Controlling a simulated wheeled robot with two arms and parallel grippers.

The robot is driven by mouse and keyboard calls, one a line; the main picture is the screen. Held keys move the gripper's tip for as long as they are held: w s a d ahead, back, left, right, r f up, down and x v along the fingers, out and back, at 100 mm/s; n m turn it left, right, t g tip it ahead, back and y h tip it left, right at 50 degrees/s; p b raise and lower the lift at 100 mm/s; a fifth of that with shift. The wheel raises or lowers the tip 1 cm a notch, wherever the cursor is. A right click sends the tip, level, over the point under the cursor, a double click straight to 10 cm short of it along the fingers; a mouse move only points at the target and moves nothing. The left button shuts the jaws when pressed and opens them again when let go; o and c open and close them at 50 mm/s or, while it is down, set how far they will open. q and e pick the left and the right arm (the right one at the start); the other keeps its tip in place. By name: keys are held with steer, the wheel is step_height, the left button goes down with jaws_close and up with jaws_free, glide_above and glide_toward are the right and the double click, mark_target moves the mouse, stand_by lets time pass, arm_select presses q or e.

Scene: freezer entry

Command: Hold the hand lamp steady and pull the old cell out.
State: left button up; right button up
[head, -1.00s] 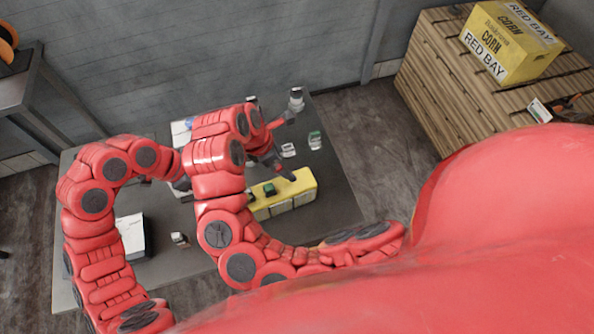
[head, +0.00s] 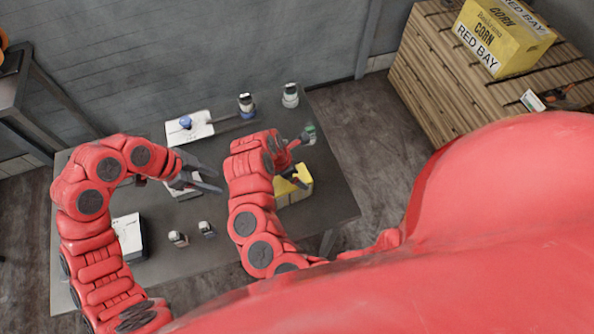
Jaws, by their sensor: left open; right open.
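I cannot surely pick out the hand lamp or its old cell at this size. My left gripper (head: 207,180) is open over the left-middle of the table, above a partly hidden whitish item (head: 184,190). My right gripper (head: 302,161) is open, its fingers spread over the right part of the table. A yellow box (head: 298,188) sits below it, partly hidden by the fingers and arm. A green-topped small container (head: 310,131) shows beside its upper finger; I cannot tell whether they touch. Neither gripper visibly holds anything.
On the grey table (head: 335,205) are a white plate with a blue knob (head: 187,123), two small jars (head: 246,105) (head: 290,95) at the back, a white box (head: 130,238) and two small items (head: 178,239) (head: 207,229). A slatted crate (head: 440,75) carries a yellow corn carton (head: 500,40).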

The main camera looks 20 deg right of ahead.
steer(key=shift+c, duration=0.3)
arm_select(q)
steer(key=shift+o, duration=0.3)
arm_select(e)
jaws_close()
arm_select(q)
steer(key=shift+o, duration=0.5)
steer(key=shift+r, duration=0.1)
steer(key=shift+n+y, duration=0.5)
steer(key=shift+y, duration=0.2)
steer(key=x, duration=1.1)
steer(key=shift+d, duration=0.25)
jaws_close()
